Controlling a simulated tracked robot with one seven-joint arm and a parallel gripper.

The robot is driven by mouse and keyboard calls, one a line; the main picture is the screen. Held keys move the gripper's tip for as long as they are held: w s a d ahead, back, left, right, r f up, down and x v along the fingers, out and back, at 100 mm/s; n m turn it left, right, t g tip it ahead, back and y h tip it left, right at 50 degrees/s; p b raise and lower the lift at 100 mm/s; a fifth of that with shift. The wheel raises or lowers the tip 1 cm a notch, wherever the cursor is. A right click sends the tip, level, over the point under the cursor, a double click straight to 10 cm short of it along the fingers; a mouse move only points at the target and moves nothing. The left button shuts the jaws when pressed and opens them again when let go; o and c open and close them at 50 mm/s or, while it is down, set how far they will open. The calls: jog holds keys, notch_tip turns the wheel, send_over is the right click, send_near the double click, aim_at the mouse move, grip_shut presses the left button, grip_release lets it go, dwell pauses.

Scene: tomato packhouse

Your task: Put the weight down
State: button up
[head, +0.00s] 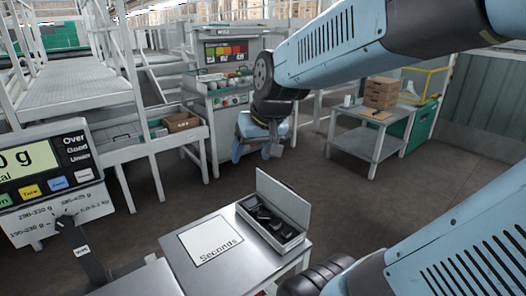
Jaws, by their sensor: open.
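My gripper (256,152) hangs from the arm in the upper middle of the head view, fingers pointing down. It is open, and nothing shows between its fingers. In the picture it is above and behind a pale case (290,249) with its lid raised, apart from it. Dark shapes lie in the case; I cannot tell which are weights and which are empty recesses. The case stands on the right side of a small grey table, beside a white sheet marked "Seconds" (211,240). No single weight can be made out clearly.
A scale display (35,160) stands at the left, with a dark lever (83,250) below it. A machine with a coloured screen (224,50) is behind my gripper. A side table (372,142) with brown boxes (381,93) stands at the back right. The floor between is clear.

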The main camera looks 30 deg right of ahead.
jog(key=s+r+n+h, duration=0.1)
jog(key=s+r, duration=0.2)
jog(key=s, duration=0.4)
jog(key=shift+s+a+r, duration=0.25)
jog(key=shift+a+r, duration=0.05)
jog(key=shift+a, duration=0.15)
jog(key=shift+c, duration=0.3)
